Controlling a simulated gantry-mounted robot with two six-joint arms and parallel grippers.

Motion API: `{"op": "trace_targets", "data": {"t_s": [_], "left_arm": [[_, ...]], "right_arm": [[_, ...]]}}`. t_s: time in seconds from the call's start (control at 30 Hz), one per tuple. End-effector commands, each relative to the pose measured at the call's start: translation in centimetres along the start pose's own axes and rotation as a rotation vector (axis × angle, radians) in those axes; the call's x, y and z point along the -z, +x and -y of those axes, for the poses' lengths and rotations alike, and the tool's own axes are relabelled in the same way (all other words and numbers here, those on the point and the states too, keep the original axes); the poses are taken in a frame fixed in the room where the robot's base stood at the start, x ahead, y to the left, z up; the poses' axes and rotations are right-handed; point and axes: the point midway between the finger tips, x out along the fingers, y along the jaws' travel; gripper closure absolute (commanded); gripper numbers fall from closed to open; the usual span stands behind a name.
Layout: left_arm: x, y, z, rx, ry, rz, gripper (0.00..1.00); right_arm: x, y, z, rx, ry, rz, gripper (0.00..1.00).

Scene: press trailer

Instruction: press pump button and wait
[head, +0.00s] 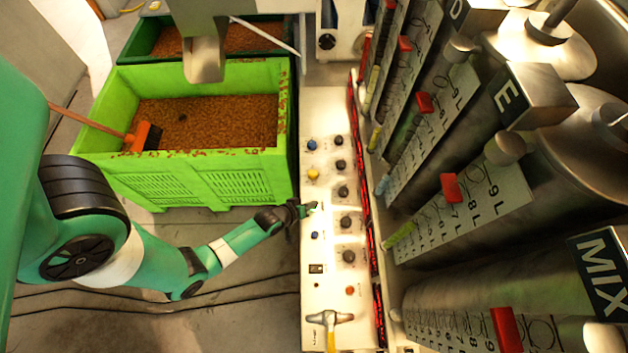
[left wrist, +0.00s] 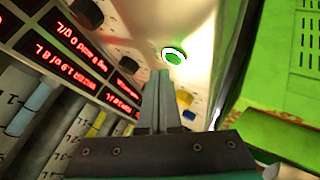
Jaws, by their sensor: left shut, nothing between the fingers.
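The white control panel (head: 322,265) runs down the middle of the head view, with knobs and small buttons on it. A green button (left wrist: 174,56) with a bright lit ring shows in the left wrist view; in the head view it is a small green spot (head: 313,205) at the panel's left side. My left gripper (head: 305,210) is shut and empty, its tips at the panel's left edge beside this green button. In the left wrist view the shut fingers (left wrist: 160,78) point up just below the lit ring. Whether they touch it, I cannot tell. My right gripper is not in view.
A bright green crate (head: 200,185) of brown granules stands left of the panel, with an orange-handled tool (head: 90,122) in it. Graduated cylinders with red markers (head: 450,188) stand close on the right. Red displays (left wrist: 60,65) line the panel. Open floor lies below the crate.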

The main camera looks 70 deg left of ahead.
Motion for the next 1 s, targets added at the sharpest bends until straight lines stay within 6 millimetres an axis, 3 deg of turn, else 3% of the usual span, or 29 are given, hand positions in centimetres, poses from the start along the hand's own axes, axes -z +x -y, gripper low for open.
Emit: {"op": "trace_targets", "data": {"t_s": [0.3, 0.8, 1.0], "left_arm": [[0.1, -0.1, -0.1, 0.000, 0.000, 0.000, 1.00], [2.5, -3.5, -2.5, 0.000, 0.000, 0.000, 1.00], [2.5, -3.5, -2.5, 0.000, 0.000, 0.000, 1.00]], "right_arm": [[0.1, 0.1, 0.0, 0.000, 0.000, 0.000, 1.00], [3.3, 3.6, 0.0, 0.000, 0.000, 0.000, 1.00], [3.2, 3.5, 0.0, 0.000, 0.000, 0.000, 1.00]]}}
